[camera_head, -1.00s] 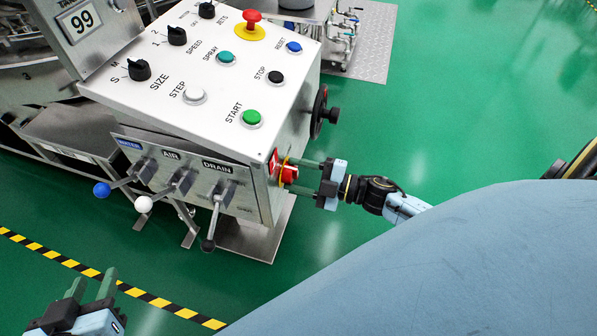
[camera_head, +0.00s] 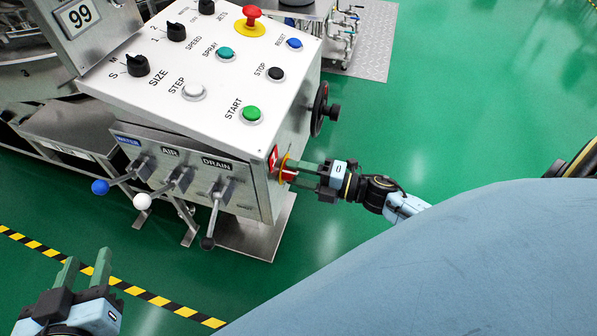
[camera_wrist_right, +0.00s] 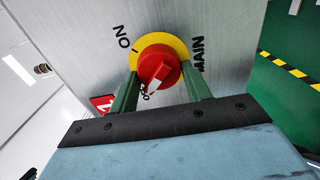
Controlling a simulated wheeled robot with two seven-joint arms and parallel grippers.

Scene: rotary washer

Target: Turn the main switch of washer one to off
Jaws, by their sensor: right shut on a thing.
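The main switch (camera_wrist_right: 158,70) of the washer is a red rotary knob on a yellow disc, on the side of the control box. Its white-marked handle end points down-left in the right wrist view, beside a partly hidden label starting with O. "ON" and "MAIN" are printed around the disc. My right gripper (camera_wrist_right: 163,88) has its green fingers on either side of the knob and is shut on it. In the head view, the right gripper (camera_head: 288,170) reaches the switch from the right. My left gripper (camera_head: 85,266) is empty, fingers apart, at the lower left.
The control box top (camera_head: 190,85) carries buttons, black selectors and a red emergency stop (camera_head: 252,16). Three levers, including the drain lever (camera_head: 212,220), stick out in front. A handwheel (camera_head: 321,110) is on the right side above the switch. Green floor lies open at the right.

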